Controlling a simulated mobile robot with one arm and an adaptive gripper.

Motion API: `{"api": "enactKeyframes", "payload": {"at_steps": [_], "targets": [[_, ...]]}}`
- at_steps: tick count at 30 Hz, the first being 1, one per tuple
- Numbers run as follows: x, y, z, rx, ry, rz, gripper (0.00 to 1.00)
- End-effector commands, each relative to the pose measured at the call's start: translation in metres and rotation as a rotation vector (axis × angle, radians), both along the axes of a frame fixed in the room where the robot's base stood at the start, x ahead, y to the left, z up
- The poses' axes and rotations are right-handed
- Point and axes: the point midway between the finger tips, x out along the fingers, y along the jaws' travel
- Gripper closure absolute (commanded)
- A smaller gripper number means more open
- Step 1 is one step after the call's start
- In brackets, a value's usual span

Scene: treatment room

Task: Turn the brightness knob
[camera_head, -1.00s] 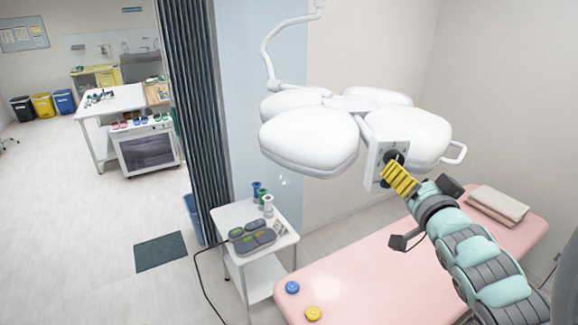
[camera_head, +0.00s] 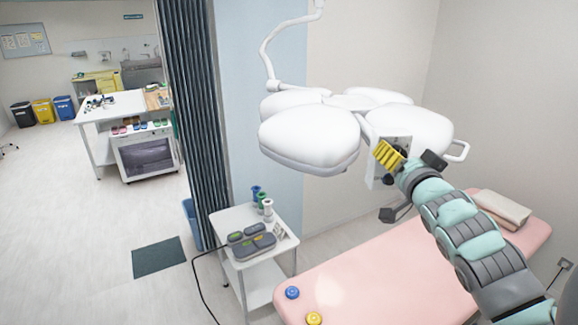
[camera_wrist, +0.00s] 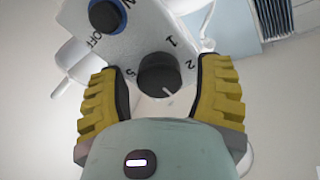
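The brightness knob (camera_wrist: 160,75) is a dark round dial with a white pointer line, on the light's pale control panel (camera_wrist: 140,35). The digits 1 and 2 and a third mark, partly covered, stand around it. In the wrist view the knob sits between the two yellow ribbed fingers of my gripper (camera_wrist: 161,90), which are apart with a gap on each side. A second dark knob with a blue ring (camera_wrist: 105,15) is at the upper left, beside the letters OFF. In the head view my gripper (camera_head: 388,155) is at the panel (camera_head: 372,172) and hides the brightness knob.
The white surgical lamp heads (camera_head: 310,138) hang around the panel, with a handle (camera_head: 458,151) at right. Below are a pink treatment bed (camera_head: 360,270) with folded towels (camera_head: 500,208) and a white trolley (camera_head: 262,275).

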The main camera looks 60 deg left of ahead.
Motion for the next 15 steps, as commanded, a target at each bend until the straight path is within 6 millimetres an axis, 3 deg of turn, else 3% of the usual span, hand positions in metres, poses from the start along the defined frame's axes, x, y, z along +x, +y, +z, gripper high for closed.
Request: {"api": "enactKeyframes", "payload": {"at_steps": [2,15], "targets": [[0.0002,-0.0002,-0.0001,0.000,0.000,-0.001,0.44],[0.0008,-0.0009,0.0002,0.001,0.000,-0.003,0.89]]}}
